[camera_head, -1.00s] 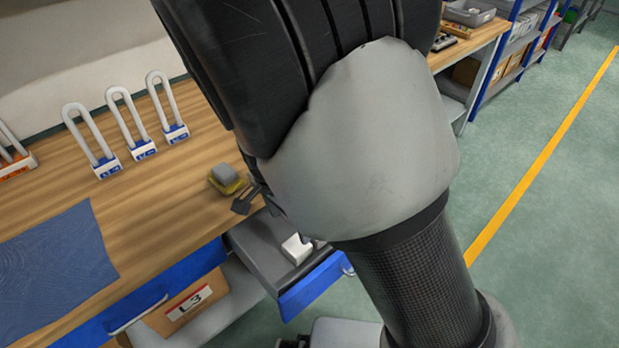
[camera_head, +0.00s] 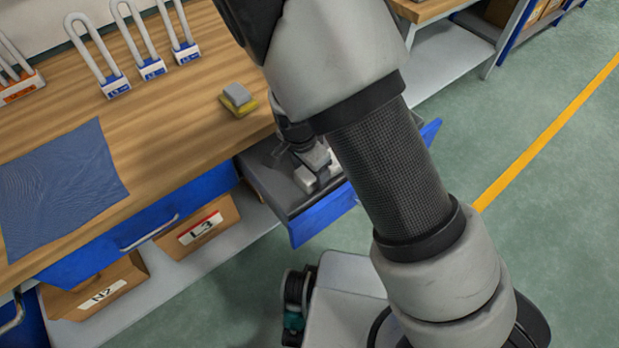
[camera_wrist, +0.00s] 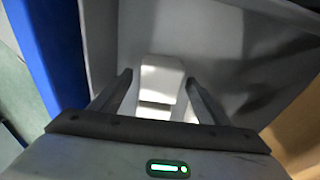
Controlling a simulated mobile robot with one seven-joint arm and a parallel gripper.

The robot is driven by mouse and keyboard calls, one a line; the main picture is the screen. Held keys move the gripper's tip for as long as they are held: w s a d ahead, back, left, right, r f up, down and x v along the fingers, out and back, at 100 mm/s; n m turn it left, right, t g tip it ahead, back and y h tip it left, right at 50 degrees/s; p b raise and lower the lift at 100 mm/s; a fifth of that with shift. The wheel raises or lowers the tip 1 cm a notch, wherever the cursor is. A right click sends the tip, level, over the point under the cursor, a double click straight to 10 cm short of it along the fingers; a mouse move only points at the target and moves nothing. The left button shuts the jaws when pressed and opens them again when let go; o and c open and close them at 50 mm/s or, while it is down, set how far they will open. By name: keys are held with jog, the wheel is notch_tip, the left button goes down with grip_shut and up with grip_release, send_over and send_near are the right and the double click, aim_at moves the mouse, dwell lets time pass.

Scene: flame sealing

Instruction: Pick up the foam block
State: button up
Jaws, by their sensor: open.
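A white block (camera_wrist: 162,75), which I take to be the foam block, lies in the open drawer. In the wrist view it is between my gripper's two fingers, with no clear contact visible. In the head view my gripper (camera_head: 318,172) reaches down into the drawer and partly covers the white block (camera_head: 303,180). My gripper is open, and its fingers (camera_wrist: 158,80) straddle the block. The block's near end is partly hidden by the gripper body.
The grey drawer (camera_head: 268,183) has a blue front (camera_head: 325,215), close to my gripper. A yellow and grey block (camera_head: 238,97) sits on the wooden bench (camera_head: 170,130) near its edge. A blue cloth (camera_head: 60,185) and several looped padlock-like items (camera_head: 150,68) are farther left.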

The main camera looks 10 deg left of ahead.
jog(key=c, duration=1.1)
jog(key=shift+r, duration=0.1)
